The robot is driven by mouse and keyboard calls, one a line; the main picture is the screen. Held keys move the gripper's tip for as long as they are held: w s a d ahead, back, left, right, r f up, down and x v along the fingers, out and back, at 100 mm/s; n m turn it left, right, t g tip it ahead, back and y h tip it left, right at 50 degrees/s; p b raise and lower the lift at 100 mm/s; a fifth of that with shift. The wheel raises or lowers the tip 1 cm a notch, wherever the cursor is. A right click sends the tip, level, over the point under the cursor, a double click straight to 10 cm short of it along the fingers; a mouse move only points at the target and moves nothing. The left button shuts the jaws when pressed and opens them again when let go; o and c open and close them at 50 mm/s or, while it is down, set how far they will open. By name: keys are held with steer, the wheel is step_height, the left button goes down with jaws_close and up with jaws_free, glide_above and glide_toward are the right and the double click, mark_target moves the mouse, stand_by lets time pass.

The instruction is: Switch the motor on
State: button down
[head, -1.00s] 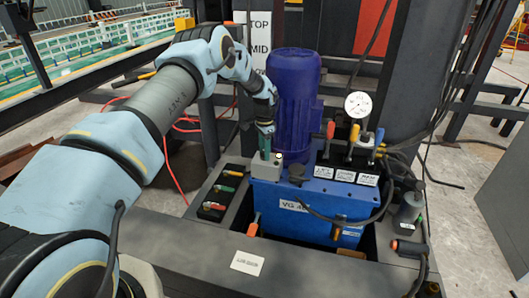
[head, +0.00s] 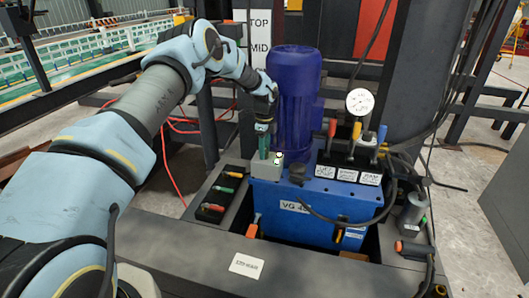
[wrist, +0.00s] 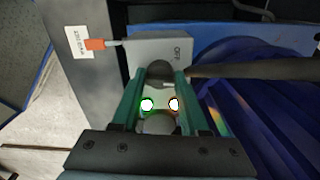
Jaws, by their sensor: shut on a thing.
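The blue motor (head: 296,100) stands upright on a blue tank (head: 315,211) in the head view. A small grey switch box (head: 267,171) is at the motor's left foot; in the wrist view the box (wrist: 157,52) carries the word OFF. My gripper (head: 264,152) points down at this box. In the wrist view its green fingers (wrist: 159,80) are shut on a dark rounded knob (wrist: 159,69) on the box. Two small lamps (wrist: 160,104) glow between the fingers. The fingers hide the knob's sides, so I cannot tell its exact setting.
Right of the motor are a pressure gauge (head: 360,101) and several coloured valve levers (head: 356,131). A black hose (head: 345,219) loops over the tank front. A tray with coloured handles (head: 217,196) lies to the left. Dark steel posts stand behind.

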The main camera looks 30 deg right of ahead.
steer(key=m, duration=0.3)
steer(key=shift+m, duration=0.4)
steer(key=shift+m+b, duration=0.3)
steer(key=shift+m, duration=1.5)
steer(key=shift+c, duration=2.1)
jaws_free()
step_height(320, 180, up, 11)
